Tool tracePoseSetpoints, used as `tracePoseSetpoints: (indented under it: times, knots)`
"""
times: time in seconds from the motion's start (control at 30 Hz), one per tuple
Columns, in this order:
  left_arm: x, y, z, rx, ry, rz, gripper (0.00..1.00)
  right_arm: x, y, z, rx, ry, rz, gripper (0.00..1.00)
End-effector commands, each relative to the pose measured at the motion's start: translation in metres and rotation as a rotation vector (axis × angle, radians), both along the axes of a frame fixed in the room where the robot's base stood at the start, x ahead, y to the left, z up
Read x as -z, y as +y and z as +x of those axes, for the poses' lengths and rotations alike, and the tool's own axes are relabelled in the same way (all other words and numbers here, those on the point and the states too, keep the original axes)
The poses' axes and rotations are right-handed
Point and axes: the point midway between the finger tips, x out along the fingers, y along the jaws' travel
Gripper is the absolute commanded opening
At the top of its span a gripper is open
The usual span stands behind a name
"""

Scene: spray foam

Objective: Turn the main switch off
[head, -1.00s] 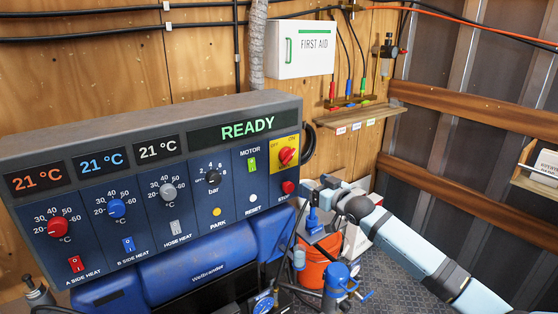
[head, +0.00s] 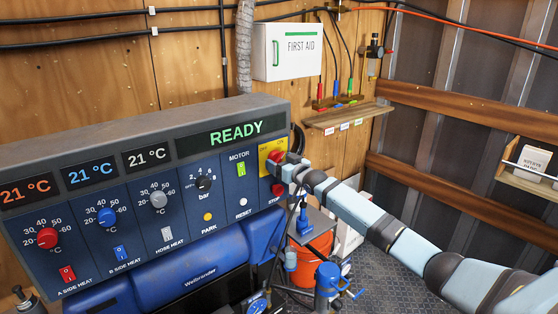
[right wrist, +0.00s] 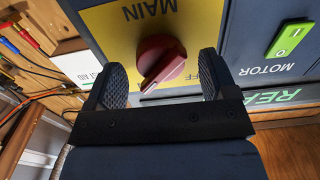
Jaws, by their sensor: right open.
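The main switch is a red rotary knob (head: 278,156) on a yellow plate (head: 266,149) at the right end of the control panel. In the right wrist view the knob (right wrist: 160,58) shows upside down. Its white mark points to the lower left, away from the partly hidden OFF lettering. My right gripper (head: 288,166) is at the switch and partly covers it in the head view. In the right wrist view my right gripper (right wrist: 162,78) is open, with one finger on each side of the knob. I cannot tell whether either finger touches it. My left gripper is not in view.
The red stop button (head: 278,190) sits just below the switch. The green motor switch (head: 241,169) is to its left. The display (head: 233,132) reads READY. An orange bucket (head: 304,268) and a blue pump (head: 328,280) stand below my right arm.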

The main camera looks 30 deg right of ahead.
Motion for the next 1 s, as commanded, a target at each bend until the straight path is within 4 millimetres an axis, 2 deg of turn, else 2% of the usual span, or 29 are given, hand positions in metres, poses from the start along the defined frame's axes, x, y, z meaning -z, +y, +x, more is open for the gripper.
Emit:
tracePoseSetpoints:
  times: [0.13,0.43,0.47,0.6,0.67,1.0]
  knots:
    - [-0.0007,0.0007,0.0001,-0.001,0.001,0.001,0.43,-0.0007,0.0003,0.0092,0.001,-0.001,-0.001,0.79]
    - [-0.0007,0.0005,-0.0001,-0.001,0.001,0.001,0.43,-0.0001,0.0006,0.0111,0.000,-0.001,-0.001,0.79]
    - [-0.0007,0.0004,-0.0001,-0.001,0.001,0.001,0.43,-0.0001,0.0006,0.0110,0.000,-0.001,-0.001,0.76]
    - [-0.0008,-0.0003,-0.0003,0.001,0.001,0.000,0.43,-0.0002,0.0005,0.0110,0.001,-0.001,-0.001,0.44]
    - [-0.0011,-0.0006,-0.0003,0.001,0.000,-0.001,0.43,-0.0003,0.0004,0.0109,0.001,-0.001,-0.001,0.32]
    - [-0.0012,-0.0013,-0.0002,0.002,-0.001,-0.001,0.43,-0.0007,-0.0001,0.0109,0.001,-0.004,-0.038,0.32]
